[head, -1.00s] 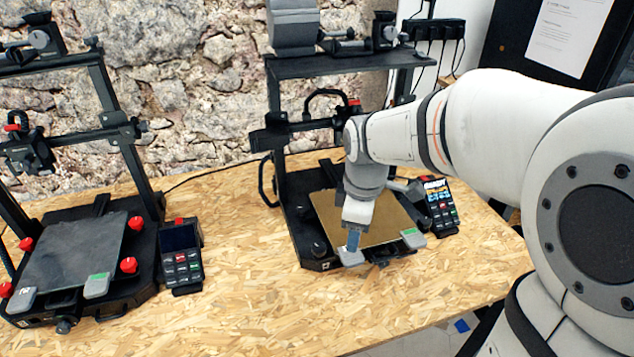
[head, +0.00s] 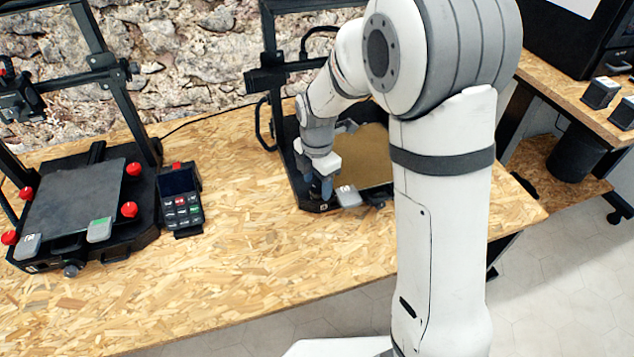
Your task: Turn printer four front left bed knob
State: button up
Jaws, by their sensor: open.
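The right printer, with a gold bed (head: 366,160) on a black base, stands behind my arm. I cannot read a number on it, so I cannot tell whether it is printer four. A grey clip (head: 347,196) sits at the bed's front left corner. My gripper (head: 321,188) points down just left of this clip, over the base's front left corner. Its jaws are open, with blue-grey fingertips. The front left bed knob is hidden or too dark to make out near the fingertips; I cannot tell whether they touch it. My arm hides the bed's right side.
A left printer with a dark bed (head: 72,200) and red knobs (head: 129,209) stands on the chipboard table. A control unit (head: 180,198) is beside it. The table (head: 250,270) is clear in front. Another bench (head: 575,98) is at the right.

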jog(key=shift+f, duration=0.45)
jog(key=shift+c, duration=0.5)
jog(key=c, duration=0.9)
